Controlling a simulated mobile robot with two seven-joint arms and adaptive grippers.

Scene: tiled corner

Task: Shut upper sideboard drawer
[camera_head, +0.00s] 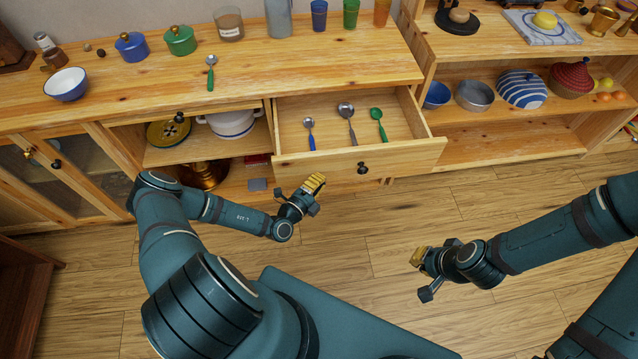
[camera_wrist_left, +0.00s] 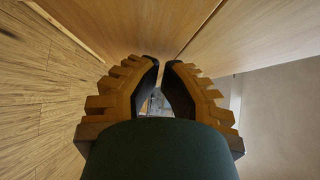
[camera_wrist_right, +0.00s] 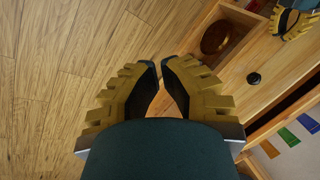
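The upper sideboard drawer (camera_head: 405,150) stands pulled out in the head view, with a dark round knob (camera_head: 362,168) on its front. A blue-handled spoon (camera_head: 309,133), a grey ladle (camera_head: 347,116) and a green spoon (camera_head: 379,122) lie inside it. My left gripper (camera_head: 316,181) is in front of and below the drawer front, left of the knob, and looks apart from it. Its fingertips nearly meet in the left wrist view (camera_wrist_left: 162,68), with nothing between them. My right gripper (camera_head: 416,256) is over the floor, farther from the drawer, also shut and empty; the right wrist view shows the knob (camera_wrist_right: 254,78).
The sideboard top (camera_head: 290,68) carries a bowl, pots, a jar, glasses and a green-handled spoon (camera_head: 211,75). Open shelves left of the drawer hold a casserole (camera_head: 232,124) and a brass pot (camera_head: 200,176). Another shelf unit with bowls stands right. The floor (camera_head: 500,200) is clear.

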